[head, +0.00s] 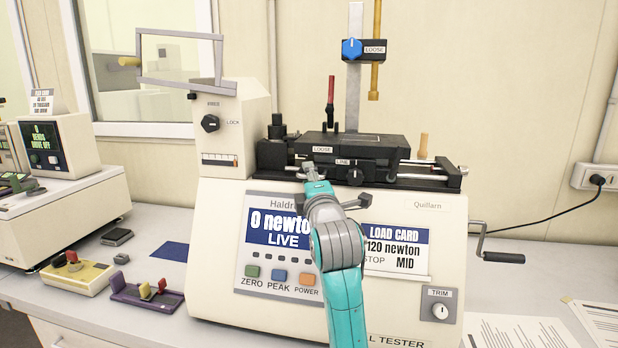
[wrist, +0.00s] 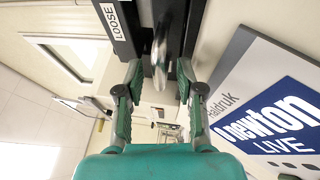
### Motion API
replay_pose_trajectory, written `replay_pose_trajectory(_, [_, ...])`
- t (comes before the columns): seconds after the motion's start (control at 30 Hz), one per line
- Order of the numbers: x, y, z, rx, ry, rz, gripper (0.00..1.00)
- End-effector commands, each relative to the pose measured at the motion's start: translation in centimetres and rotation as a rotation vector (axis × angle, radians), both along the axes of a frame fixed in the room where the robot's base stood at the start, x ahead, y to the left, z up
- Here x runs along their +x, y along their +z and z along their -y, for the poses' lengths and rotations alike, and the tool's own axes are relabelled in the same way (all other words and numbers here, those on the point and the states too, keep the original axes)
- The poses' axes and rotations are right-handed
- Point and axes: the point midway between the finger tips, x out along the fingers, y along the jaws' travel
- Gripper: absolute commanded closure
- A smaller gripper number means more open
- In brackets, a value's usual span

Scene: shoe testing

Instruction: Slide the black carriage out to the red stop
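The black carriage (head: 375,150) sits on the rails on top of the cream tester, with a LOOSE label on its left front. My gripper (head: 309,168) is at the carriage's left front, just below that label. In the wrist view, the fingers of my gripper (wrist: 160,78) are apart. A shiny rounded metal bar (wrist: 161,50) stands between and just beyond them, with gaps showing on both sides. The black body with the LOOSE label (wrist: 115,20) is beside it. A red-handled upright lever (head: 330,92) rises behind the carriage. I cannot pick out a red stop for certain.
Below the carriage are a black LINE knob (head: 355,177), the display (head: 278,228) reading 0 newton, and a load card (head: 395,250) reading 120 newton MID. A crank (head: 490,240) juts out at right. A grey frame (head: 180,62) stands at upper left. Rail shows bare right of the carriage.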

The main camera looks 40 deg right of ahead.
Motion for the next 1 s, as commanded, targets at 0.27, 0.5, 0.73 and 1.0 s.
replay_pose_trajectory(0.27, [0.6, 0.2, 0.3, 0.0, 0.0, 0.001, 0.63])
replay_pose_trajectory(0.5, [0.6, 0.1, 0.3, 0.0, 0.0, 0.001, 0.9])
replay_pose_trajectory(0.73, [0.6, 0.1, 0.3, 0.0, 0.0, 0.001, 1.0])
replay_pose_trajectory(1.0, [-1.5, 0.0, 2.1, 0.001, -0.005, 0.0, 1.0])
